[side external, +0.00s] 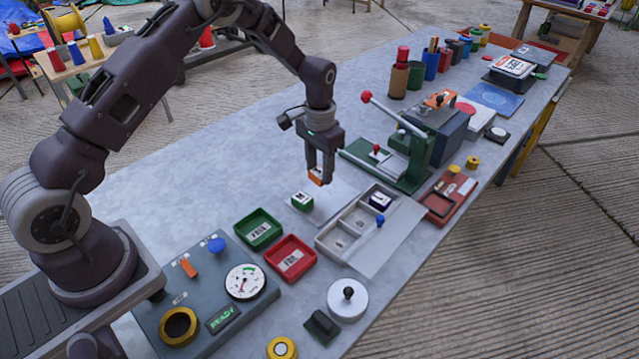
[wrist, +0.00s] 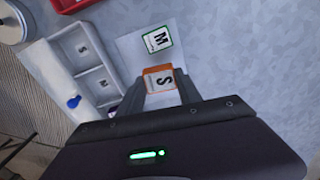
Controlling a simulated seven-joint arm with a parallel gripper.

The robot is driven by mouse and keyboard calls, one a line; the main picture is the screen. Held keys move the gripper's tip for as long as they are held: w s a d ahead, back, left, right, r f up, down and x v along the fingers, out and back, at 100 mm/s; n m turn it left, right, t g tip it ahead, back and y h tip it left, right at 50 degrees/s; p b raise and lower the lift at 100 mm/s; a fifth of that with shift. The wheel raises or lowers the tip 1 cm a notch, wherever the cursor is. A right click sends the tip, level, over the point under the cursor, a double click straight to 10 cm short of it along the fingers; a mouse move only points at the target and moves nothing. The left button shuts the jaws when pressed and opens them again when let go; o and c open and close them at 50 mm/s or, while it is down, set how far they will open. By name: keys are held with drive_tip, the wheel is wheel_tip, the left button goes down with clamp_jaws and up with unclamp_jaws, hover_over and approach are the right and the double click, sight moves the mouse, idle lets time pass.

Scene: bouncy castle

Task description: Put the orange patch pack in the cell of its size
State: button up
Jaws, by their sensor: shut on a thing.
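The orange patch pack (wrist: 158,78), with a white face marked S, is between the fingers of my gripper (wrist: 162,92) in the wrist view. In the side view my gripper (side external: 320,178) is shut on the orange pack (side external: 315,175), above the table. The divided grey tray (side external: 325,247) lies to the right of and nearer than the gripper in that view. Two of its cells show letter labels that I cannot read surely; the far cell holds a dark blue-purple pack (side external: 380,201). A green-edged pack marked M (wrist: 158,39) lies on a pale sheet.
A green bin (side external: 246,242) and a red bin (side external: 276,268) stand left of the tray. A green press (side external: 418,160) with a red-knobbed lever stands behind it. A blue knob (side external: 380,222) sits at the tray's right side. Open table lies left of the gripper.

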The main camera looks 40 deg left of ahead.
sight(320, 173)
wheel_tip(320, 173, up, 8)
drive_tip(key=shift+r, duration=0.1)
idle(0.4)
drive_tip(key=shift+n, duration=0.7)
drive_tip(key=s+d+f, duration=0.2)
drive_tip(key=d, duration=0.2)
drive_tip(key=s+d+f, duration=0.3)
drive_tip(key=d, duration=0.2)
drive_tip(key=s+d+f, duration=0.3)
drive_tip(key=d, duration=0.1)
drive_tip(key=shift+d, duration=0.35)
drive_tip(key=shift+f, duration=1.6)
drive_tip(key=o, duration=1.7)
drive_tip(key=shift+c, duration=0.2)
